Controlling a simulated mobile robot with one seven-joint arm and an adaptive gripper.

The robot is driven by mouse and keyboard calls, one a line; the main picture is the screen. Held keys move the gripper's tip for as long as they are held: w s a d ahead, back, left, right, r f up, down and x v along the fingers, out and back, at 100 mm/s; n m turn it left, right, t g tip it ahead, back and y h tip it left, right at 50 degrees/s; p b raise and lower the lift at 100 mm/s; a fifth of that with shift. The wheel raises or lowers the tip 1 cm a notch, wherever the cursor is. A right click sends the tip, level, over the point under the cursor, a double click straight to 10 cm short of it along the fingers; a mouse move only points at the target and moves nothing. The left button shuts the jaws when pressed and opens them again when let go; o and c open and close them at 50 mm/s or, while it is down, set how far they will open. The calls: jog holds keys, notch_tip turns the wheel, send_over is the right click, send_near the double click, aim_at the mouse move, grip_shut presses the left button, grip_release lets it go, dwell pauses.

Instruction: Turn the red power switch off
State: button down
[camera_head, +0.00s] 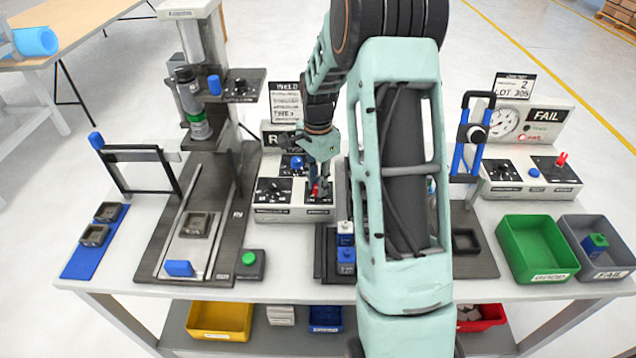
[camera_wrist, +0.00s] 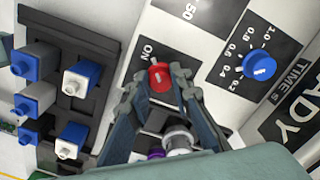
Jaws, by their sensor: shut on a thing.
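The red power switch (camera_wrist: 159,76) is a round red knob on a black plate of the white welder control box (camera_head: 290,211), with "ON" printed beside it. Its small white mark appears to face toward the "ON" side. In the head view only a bit of the red switch (camera_head: 316,191) shows between the fingertips. My gripper (camera_head: 319,186) reaches down onto the box from above. In the wrist view my gripper (camera_wrist: 158,83) has one fingertip on each side of the knob and is shut on it. The "OFF" side of the plate is hidden by the fingers.
A blue dial (camera_wrist: 260,66) sits near the switch. A dark rack of blue and white blocks (camera_wrist: 70,90) stands close beside the box. Another red knob (camera_head: 562,158) is on the tester at right. The press column (camera_head: 205,80) rises at left.

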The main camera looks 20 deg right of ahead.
jog(key=n+b, duration=0.1)
jog(key=n, duration=0.3)
jog(key=n+b, duration=0.1)
jog(key=n, duration=0.4)
jog(key=n+b, duration=0.1)
jog(key=n, duration=0.3)
jog(key=shift+d+n, duration=0.1)
jog(key=shift+n, duration=2.3)
jog(key=c, duration=1.7)
grip_release()
jog(key=shift+c, duration=0.2)
